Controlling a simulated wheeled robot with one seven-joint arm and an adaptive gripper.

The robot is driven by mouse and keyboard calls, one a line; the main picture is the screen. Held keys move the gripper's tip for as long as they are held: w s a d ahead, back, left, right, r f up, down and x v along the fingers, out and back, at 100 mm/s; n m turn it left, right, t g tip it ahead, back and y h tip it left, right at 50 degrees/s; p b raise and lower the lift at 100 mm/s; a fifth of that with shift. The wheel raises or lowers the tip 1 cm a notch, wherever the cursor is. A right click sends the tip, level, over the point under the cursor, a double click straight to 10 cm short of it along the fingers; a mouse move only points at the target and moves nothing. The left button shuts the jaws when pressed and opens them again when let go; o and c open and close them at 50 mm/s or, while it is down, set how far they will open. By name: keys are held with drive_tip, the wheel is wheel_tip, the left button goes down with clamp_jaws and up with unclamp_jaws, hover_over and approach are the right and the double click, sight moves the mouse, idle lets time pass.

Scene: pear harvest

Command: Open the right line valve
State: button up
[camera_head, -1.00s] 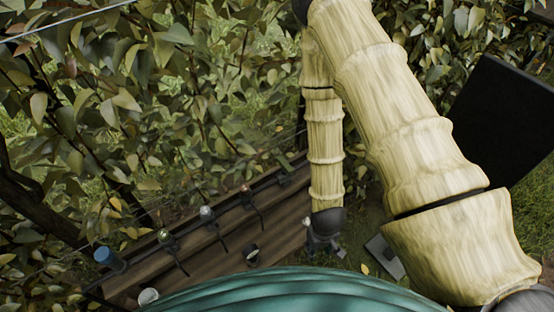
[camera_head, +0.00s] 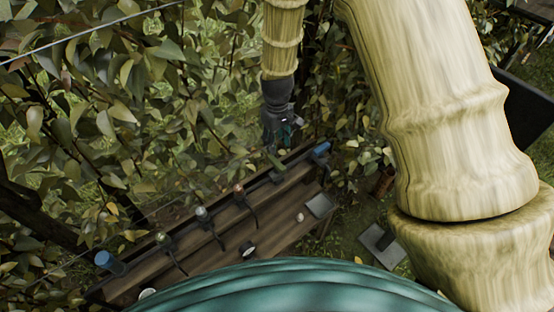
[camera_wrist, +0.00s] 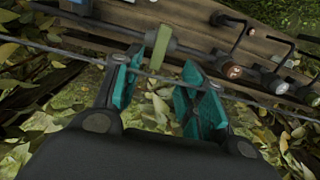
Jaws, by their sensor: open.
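A row of valves sits along a wooden plank (camera_head: 215,245) in the head view. The rightmost one is a valve with a green handle (camera_head: 276,163); I take it as the right line valve. In the wrist view this green handle (camera_wrist: 162,46) lies just beyond the fingertips, near the gap between them. My gripper (camera_head: 284,138) hangs above the right part of the plank, close above the green handle. In the wrist view my gripper (camera_wrist: 162,88) is open, its teal pads apart, with nothing held. Whether a pad touches the handle I cannot tell.
A red-capped valve (camera_head: 239,189) and other dark-levered valves stand left of the green one. A blue cylinder (camera_head: 321,149) is at the plank's right end, another blue one (camera_head: 109,262) at the left. A thin wire (camera_wrist: 75,55) crosses the wrist view. Foliage surrounds the plank.

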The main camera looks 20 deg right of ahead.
sight(277, 162)
drive_tip(key=shift+f+p, duration=1.6)
drive_tip(key=shift+f, duration=3.6)
clamp_jaws()
